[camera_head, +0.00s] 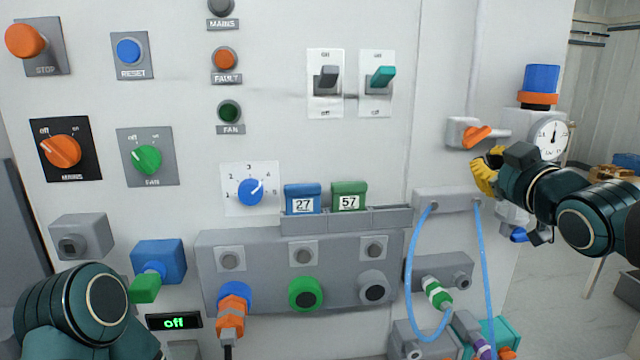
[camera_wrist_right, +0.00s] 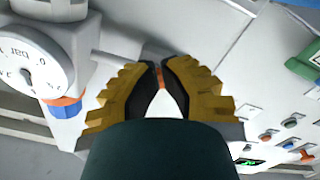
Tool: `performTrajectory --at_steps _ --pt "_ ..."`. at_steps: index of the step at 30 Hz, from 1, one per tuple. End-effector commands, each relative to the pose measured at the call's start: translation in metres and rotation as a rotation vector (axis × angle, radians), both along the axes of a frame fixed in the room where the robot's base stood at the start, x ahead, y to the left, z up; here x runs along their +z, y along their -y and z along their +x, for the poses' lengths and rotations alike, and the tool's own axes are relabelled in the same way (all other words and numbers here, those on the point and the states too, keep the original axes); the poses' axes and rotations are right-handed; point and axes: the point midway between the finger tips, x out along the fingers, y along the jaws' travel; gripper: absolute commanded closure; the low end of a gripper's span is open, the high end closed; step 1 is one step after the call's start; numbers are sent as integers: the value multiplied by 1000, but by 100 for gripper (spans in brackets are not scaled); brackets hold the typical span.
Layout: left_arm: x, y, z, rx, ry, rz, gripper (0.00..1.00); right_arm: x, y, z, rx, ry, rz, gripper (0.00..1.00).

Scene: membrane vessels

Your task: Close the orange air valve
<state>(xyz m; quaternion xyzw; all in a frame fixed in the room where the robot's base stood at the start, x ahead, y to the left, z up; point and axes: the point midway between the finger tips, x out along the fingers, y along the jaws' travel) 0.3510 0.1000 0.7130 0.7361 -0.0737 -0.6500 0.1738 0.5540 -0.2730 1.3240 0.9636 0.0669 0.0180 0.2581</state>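The orange air valve lever (camera_head: 476,136) sits on a grey valve body at the panel's right side, tilted up to the right, with a grey pipe running to the gauge. My right gripper (camera_head: 487,172), with yellow fingers, is just below the lever. In the right wrist view its fingertips (camera_wrist_right: 160,72) are close together with a narrow gap, and a small patch of orange shows there. Whether they touch the lever is unclear. My left arm shows at the lower left, but its gripper is out of view.
A pressure gauge (camera_head: 550,138) and a blue-topped regulator (camera_head: 541,78) with an orange ring stand close to the right gripper. Blue hoses (camera_head: 486,270) hang below the valve. Switches (camera_head: 327,80) and a label rack (camera_head: 345,220) lie to the left.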

Motion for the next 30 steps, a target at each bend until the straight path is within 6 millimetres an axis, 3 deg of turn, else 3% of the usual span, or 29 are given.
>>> performTrajectory --at_steps 9,21,30 --pt "1 0 0 0 1 0 32 1 4 -31 1 2 -1 100" --pt "3 0 0 0 0 0 32 1 5 -34 0 1 -7 100" --pt "44 0 0 4 -1 1 32 22 25 -36 -5 37 -261 100"
